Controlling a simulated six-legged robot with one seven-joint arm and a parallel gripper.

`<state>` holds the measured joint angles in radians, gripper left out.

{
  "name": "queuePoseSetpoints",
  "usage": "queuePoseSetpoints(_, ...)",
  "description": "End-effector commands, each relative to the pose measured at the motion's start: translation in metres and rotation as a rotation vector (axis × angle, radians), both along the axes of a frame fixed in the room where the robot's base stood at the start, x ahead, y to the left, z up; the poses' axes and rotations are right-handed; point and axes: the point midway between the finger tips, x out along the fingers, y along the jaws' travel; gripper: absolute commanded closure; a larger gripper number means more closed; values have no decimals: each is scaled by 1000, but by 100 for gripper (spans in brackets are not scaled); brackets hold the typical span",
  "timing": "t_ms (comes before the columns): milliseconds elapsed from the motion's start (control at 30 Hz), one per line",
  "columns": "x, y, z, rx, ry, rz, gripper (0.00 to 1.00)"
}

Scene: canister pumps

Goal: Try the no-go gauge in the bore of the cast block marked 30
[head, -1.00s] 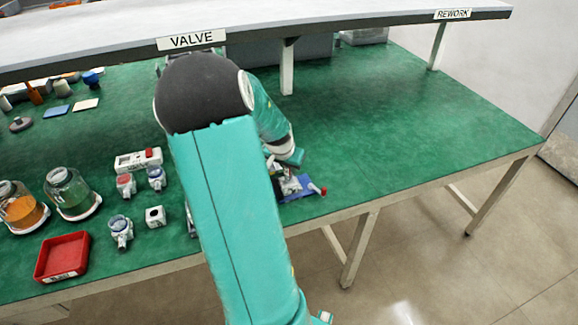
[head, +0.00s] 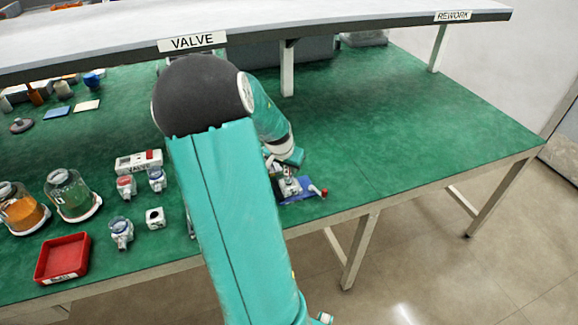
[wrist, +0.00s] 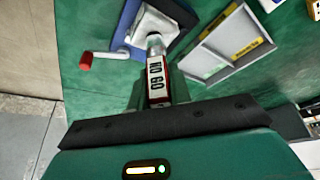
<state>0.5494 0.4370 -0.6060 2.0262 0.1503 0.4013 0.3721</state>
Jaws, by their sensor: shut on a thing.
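My gripper (wrist: 160,98) is shut on the no-go gauge (wrist: 157,80), whose red-and-white handle reads NO GO in the wrist view. The gauge's far end (wrist: 154,40) meets or overlaps the pale cast block (wrist: 148,24). I cannot tell whether it is inside the bore, since the gauge hides it. The block sits in a blue fixture (wrist: 127,22) with a red-ended lever (wrist: 86,60). No 30 can be read on it. In the head view, my arm partly covers the block (head: 289,187) and the blue fixture (head: 303,190).
A grey divided tray (wrist: 205,62) with yellow labels lies right of the fixture in the wrist view. In the head view, a white holed block (head: 155,217), a red bin (head: 62,258) and glass jars (head: 70,193) stand left.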

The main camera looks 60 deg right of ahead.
Motion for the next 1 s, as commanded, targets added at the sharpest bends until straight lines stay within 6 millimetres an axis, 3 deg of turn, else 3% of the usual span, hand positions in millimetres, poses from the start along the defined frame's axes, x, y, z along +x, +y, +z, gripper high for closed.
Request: queuePoseSetpoints(1000,0,0,-8,0,0,0,100)
